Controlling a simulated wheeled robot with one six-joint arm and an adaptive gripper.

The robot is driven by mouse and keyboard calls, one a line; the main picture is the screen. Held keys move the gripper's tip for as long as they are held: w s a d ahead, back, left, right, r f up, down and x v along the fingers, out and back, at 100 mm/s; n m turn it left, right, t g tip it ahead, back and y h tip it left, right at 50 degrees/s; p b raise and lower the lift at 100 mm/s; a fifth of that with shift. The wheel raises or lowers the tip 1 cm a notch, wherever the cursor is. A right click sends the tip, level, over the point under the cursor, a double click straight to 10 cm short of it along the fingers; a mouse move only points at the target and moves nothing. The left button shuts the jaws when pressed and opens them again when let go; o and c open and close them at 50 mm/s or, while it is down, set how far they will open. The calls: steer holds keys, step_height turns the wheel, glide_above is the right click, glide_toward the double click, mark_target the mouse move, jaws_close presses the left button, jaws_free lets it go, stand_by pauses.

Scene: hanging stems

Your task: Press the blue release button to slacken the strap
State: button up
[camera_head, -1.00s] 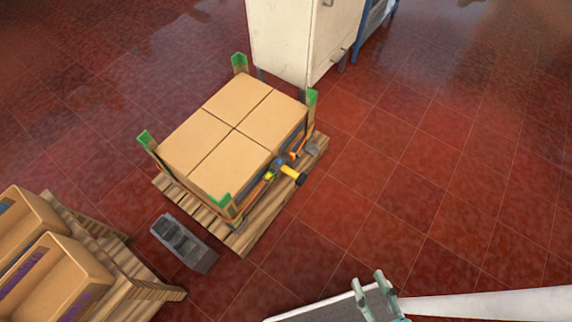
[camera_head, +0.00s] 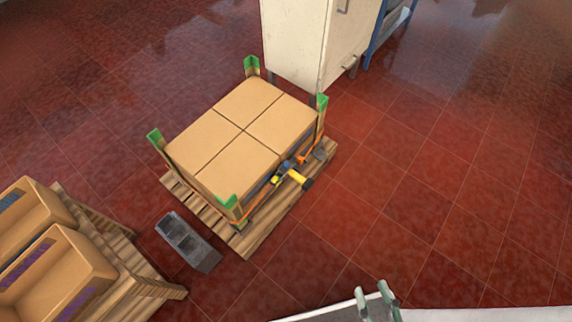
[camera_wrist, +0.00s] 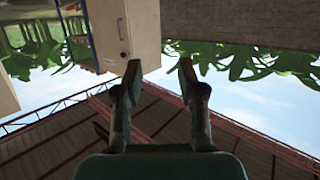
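An orange strap (camera_head: 252,213) runs round a block of cardboard boxes (camera_head: 240,133) on a wooden pallet (camera_head: 255,241). A ratchet with a yellow handle (camera_head: 296,178) and a dark end sits on the strap at the near right side of the boxes. A small dark bluish part shows beside the handle; it is too small to tell whether it is the release button. My gripper (camera_head: 373,291) is at the bottom of the head view, well apart from the ratchet. In the wrist view my gripper (camera_wrist: 160,67) has its fingers apart with nothing between them.
Green corner guards (camera_head: 155,139) stand at the boxes' corners. A grey block (camera_head: 187,242) lies at the pallet's left. Another pallet (camera_head: 142,286) with open cartons is at lower left. A white cabinet (camera_head: 303,45) stands behind. The red floor (camera_head: 440,190) at right is clear.

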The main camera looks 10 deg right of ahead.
jaws_close()
stand_by(1.1)
